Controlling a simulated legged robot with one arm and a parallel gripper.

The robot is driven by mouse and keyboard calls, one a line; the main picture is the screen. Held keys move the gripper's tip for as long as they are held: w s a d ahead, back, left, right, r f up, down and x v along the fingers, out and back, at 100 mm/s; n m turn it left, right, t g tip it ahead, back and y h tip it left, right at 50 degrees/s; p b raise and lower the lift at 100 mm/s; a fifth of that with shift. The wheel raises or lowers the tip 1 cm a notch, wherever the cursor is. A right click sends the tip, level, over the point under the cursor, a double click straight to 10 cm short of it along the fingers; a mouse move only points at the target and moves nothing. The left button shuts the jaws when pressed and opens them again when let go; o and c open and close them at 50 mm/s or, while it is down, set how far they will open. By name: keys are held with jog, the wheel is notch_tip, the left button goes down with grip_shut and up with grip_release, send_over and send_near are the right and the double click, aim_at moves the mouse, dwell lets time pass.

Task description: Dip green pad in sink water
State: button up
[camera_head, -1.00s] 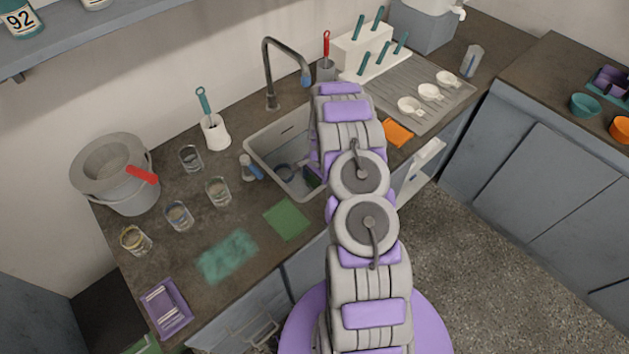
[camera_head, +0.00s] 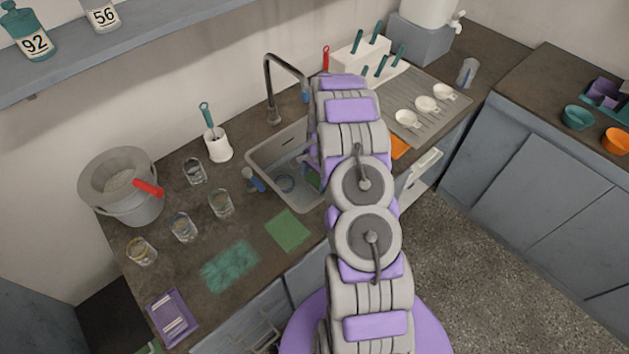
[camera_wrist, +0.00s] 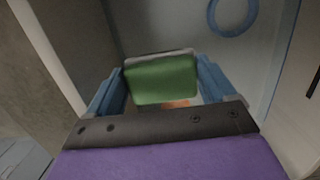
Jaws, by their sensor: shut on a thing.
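My gripper (camera_wrist: 163,88) has blue fingers on either side of a green pad (camera_wrist: 163,80) with a thin grey edge, and it is shut on that pad. The pad is inside the sink (camera_head: 262,160), where a bit of its green shows beside my arm in the head view (camera_head: 313,179). A blue ring (camera_wrist: 231,16) lies on the sink floor beyond the pad. I cannot tell whether the pad touches water. My arm hides the right part of the sink and most of my gripper in the head view.
A faucet (camera_head: 269,88) arches over the sink. A flat green square (camera_head: 289,230) and a teal smear (camera_head: 230,265) lie on the counter in front. Glasses (camera_head: 221,203), a grey bucket (camera_head: 120,190) and a white holder (camera_head: 219,147) stand left. A drainboard (camera_head: 425,125) is right.

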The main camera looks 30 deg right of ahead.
notch_tip(320, 180, up, 11)
jog(key=p, duration=0.4)
jog(key=shift+r, duration=0.15)
